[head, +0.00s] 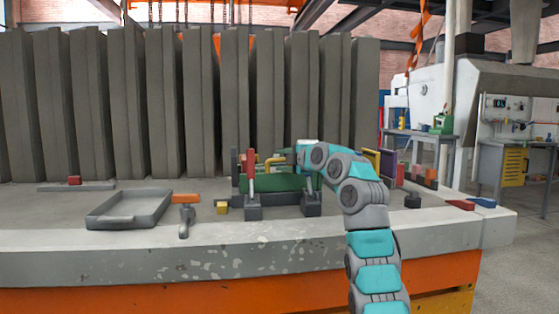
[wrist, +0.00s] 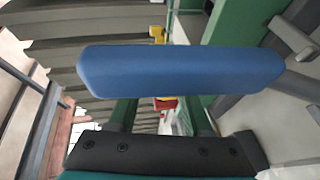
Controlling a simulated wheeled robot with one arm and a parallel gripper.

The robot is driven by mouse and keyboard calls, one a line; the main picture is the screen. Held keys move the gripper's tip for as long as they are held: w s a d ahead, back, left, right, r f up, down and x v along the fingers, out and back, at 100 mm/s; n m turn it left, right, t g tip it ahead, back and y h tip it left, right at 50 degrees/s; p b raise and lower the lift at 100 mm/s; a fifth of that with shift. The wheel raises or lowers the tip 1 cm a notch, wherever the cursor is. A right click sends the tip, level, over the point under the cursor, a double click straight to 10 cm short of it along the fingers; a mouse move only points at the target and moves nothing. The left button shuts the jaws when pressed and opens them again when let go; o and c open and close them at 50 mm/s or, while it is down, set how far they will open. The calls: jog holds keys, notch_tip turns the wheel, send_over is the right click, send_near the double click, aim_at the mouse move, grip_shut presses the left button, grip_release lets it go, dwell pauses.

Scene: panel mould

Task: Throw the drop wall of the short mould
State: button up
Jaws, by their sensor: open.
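A low green mould (head: 285,183) stands on the concrete bench, with dark blocks at its front and upright parts at its back. A red upright handle (head: 250,160) and a yellow bent handle (head: 272,161) rise at its left half. My gripper (head: 291,155) is open above the mould, right of the yellow handle; its fingertips are small and hard to make out. In the wrist view a blue bar (wrist: 180,72) crosses close before the camera, above the dark bolted edge (wrist: 160,152) of my wrist. I cannot tell whether it touches my gripper. My arm hides the mould's right part.
A grey tray (head: 130,208), an orange-headed tool (head: 186,205) and a small yellow block (head: 221,207) lie left of the mould. Tall grey panels (head: 205,105) stand behind the bench. Coloured blocks (head: 424,176) and a purple upright plate (head: 388,166) lie right of my arm.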

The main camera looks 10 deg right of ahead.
jog(key=shift+w+a+f, duration=0.15)
jog(key=shift+w+a, duration=0.15)
jog(key=shift+w, duration=0.3)
jog(key=shift+c, duration=0.2)
grip_shut()
dwell(1.0)
